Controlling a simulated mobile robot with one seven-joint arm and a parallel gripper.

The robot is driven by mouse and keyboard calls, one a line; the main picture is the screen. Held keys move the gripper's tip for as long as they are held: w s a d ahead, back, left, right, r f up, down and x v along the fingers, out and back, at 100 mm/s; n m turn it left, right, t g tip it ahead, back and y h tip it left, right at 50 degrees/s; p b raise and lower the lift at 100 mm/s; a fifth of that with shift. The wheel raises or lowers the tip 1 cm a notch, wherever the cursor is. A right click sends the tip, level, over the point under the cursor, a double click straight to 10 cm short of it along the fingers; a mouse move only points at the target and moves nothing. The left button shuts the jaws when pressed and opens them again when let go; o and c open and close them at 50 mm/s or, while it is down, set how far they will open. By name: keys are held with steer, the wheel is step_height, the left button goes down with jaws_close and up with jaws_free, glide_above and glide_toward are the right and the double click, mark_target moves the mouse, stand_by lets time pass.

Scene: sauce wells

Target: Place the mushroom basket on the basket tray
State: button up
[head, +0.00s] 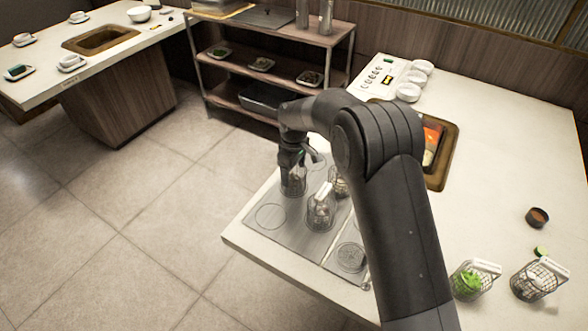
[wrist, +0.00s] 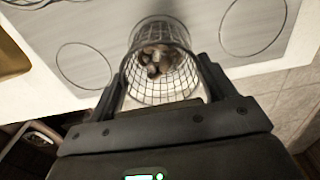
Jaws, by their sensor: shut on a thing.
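My gripper (head: 292,164) is shut on a wire basket (head: 293,183), with one finger on each side of it in the wrist view (wrist: 162,88). The held basket (wrist: 163,33) has brownish, mushroom-like pieces in it. It is over the far part of the grey tray (head: 292,238), which has ring marks. I cannot tell whether its base touches the tray. Empty rings show on both sides of it in the wrist view. Another wire basket (head: 320,212) with a white handle stands on the tray, and one more (head: 339,186) is partly hidden by my arm.
A basket of greens (head: 466,283) and another wire basket (head: 533,283) stand on the counter at right, near a small brown bowl (head: 537,217). White bowls (head: 408,92) stand at the back. A shelf rack (head: 270,70) stands behind the counter.

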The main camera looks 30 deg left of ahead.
steer(key=o, duration=1.2)
steer(key=shift+c, duration=0.2)
step_height(320, 180, up, 12)
steer(key=shift+r, duration=0.1)
